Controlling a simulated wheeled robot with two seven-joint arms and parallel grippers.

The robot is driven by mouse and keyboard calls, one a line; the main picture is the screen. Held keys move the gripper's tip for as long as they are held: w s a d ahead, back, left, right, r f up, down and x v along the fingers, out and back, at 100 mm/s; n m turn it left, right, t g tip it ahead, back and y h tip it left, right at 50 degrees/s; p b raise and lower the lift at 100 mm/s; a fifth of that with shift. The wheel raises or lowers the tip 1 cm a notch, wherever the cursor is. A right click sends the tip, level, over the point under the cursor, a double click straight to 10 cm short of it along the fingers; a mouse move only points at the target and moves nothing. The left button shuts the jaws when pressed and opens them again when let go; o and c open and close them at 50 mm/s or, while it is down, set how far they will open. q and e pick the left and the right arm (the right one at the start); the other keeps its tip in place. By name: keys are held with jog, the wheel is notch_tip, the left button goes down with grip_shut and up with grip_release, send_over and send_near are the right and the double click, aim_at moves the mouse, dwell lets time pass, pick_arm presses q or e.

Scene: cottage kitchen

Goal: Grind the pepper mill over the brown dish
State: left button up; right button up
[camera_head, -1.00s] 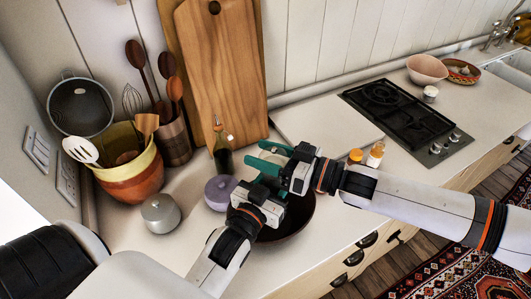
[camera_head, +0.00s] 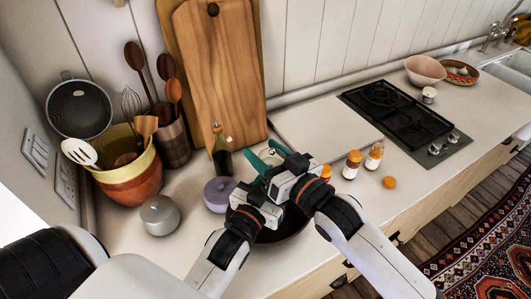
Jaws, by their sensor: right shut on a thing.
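The brown dish (camera_head: 288,236) stands on the counter below my two grippers, and only part of its dark rim and inside shows. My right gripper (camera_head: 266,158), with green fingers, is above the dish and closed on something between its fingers. That thing is almost wholly hidden by the gripper; it appears to be the pepper mill. My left gripper (camera_head: 264,190) is just below and touching or very close to the right one. Its fingers are hidden behind the wrists, so its hold cannot be seen.
A lilac lidded pot (camera_head: 219,194), a grey pot (camera_head: 160,214) and a dark oil bottle (camera_head: 222,155) stand close on the left. Orange-capped jars (camera_head: 352,165) and an orange round item (camera_head: 389,182) are on the right, before the black hob (camera_head: 405,117).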

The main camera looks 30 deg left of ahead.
jog(key=shift+r+m+t+h, duration=0.1)
jog(key=shift+m+t+h, duration=0.7)
jog(key=shift+m+t, duration=0.5)
jog(key=shift+w+t, duration=0.2)
jog(key=shift+t, duration=0.3)
jog(key=o, duration=1)
jog(key=shift+d, duration=0.1)
jog(key=v, duration=1.2)
